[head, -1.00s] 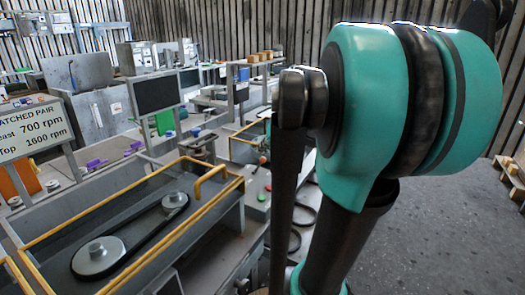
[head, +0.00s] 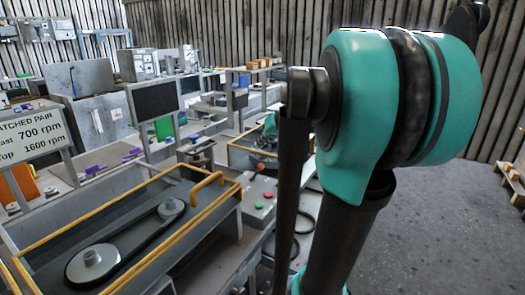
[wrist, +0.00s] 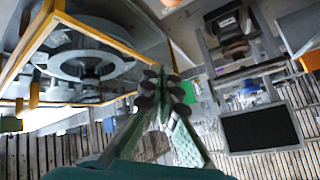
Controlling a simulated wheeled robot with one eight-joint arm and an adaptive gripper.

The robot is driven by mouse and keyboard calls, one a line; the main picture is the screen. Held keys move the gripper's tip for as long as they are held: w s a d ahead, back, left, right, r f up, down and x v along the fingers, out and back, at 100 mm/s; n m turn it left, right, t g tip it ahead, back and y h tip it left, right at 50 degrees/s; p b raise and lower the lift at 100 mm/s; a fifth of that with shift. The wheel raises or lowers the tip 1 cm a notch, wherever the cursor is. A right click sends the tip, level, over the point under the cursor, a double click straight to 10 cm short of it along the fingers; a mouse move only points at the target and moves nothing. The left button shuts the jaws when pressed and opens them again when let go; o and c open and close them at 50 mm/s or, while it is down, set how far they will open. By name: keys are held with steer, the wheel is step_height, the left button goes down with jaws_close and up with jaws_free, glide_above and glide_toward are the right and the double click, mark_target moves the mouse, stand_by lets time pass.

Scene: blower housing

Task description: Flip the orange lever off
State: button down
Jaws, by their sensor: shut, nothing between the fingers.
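My gripper (wrist: 163,90) shows in the wrist view, its two green-backed, dark-padded fingers together and empty. It lies beside a yellow-edged frame (wrist: 42,42), with a large round grey wheel (wrist: 85,55) inside it. I cannot pick out an orange lever for certain in either view.
A yellow-edged grey tray housing (head: 40,238) with a belt on two pulleys (head: 93,260) fills the front left. Behind it are a speed sign (head: 32,135) and a dark screen (head: 155,99), which also shows in the wrist view (wrist: 262,129). Open floor (head: 425,235) lies right.

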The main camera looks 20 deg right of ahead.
steer(key=s+d+r, duration=0.4)
steer(key=s, duration=0.3)
steer(key=shift+s, duration=0.4)
steer(key=shift+s+d, duration=0.1)
